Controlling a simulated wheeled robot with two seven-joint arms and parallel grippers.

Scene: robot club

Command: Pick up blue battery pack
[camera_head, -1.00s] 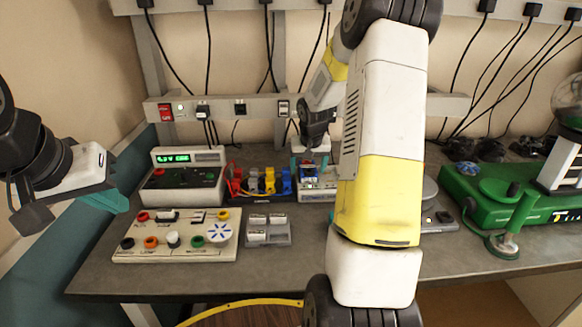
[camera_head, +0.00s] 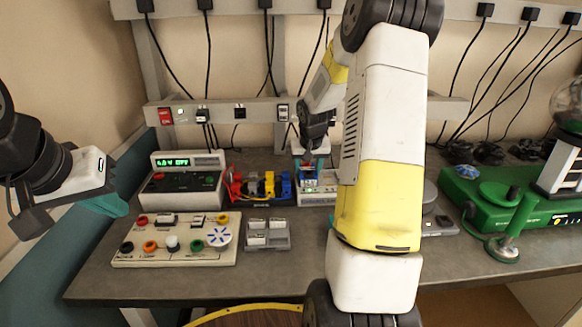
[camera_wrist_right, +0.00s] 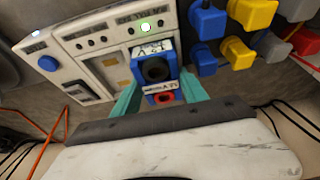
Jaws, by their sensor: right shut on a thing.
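The blue battery pack (camera_wrist_right: 155,68), with a white label and a dark round opening, is between the teal fingers of my right gripper (camera_wrist_right: 160,92) in the right wrist view. The fingers are shut on its sides. The charger also fills the left of the right wrist view. I cannot tell whether the pack still touches it. My left gripper (camera_head: 112,206) hangs empty above the table's left side; its opening is unclear.
Left of the charger are a rack of blue, yellow and red pieces (camera_head: 262,186) and a meter with a green display (camera_head: 181,188). A control panel (camera_head: 180,254) and small grey tray (camera_head: 267,242) lie in front. A green machine (camera_head: 470,205) stands right.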

